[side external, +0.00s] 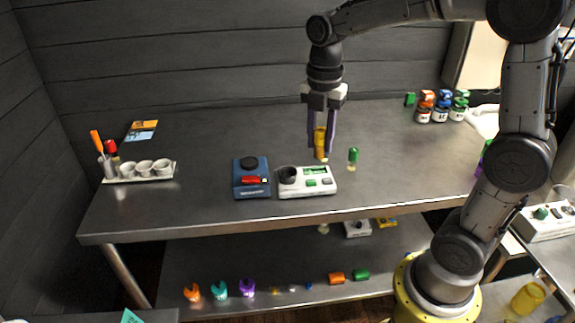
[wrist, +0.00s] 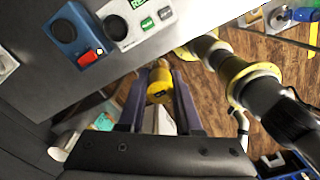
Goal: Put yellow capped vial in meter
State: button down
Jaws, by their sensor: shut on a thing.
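The yellow capped vial (side external: 320,143) is between the purple fingers of my gripper (side external: 322,150), which are shut on it. It looks roughly upright, just behind and right of the meter; the gap beneath it is hard to judge. In the wrist view the yellow cap (wrist: 159,88) shows between the fingertips (wrist: 161,78). The meter (side external: 318,190) is a white box with a dark round well (side external: 288,174) at its left, a green display and buttons. The well looks empty. The meter also shows at the top of the wrist view (wrist: 128,37).
A green capped vial (side external: 353,156) stands close to the right of my gripper. A blue device with a red switch (side external: 251,187) sits left of the meter. A white tray of cups (side external: 140,178) is far left, and several capped jars (side external: 440,115) stand back right.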

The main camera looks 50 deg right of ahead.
jog(key=w+f, duration=0.2)
jog(key=w, duration=0.1)
jog(key=w+d+f, duration=0.1)
jog(key=w+f, duration=0.4)
jog(key=w, duration=0.1)
jog(key=shift+d+f, duration=0.15)
jog(key=shift+f, duration=0.1)
jog(key=shift+w+f, duration=0.15)
jog(key=shift+f, duration=0.8)
jog(key=shift+w+f, duration=0.15)
jog(key=shift+f, duration=0.75)
jog(key=shift+f, duration=0.45)
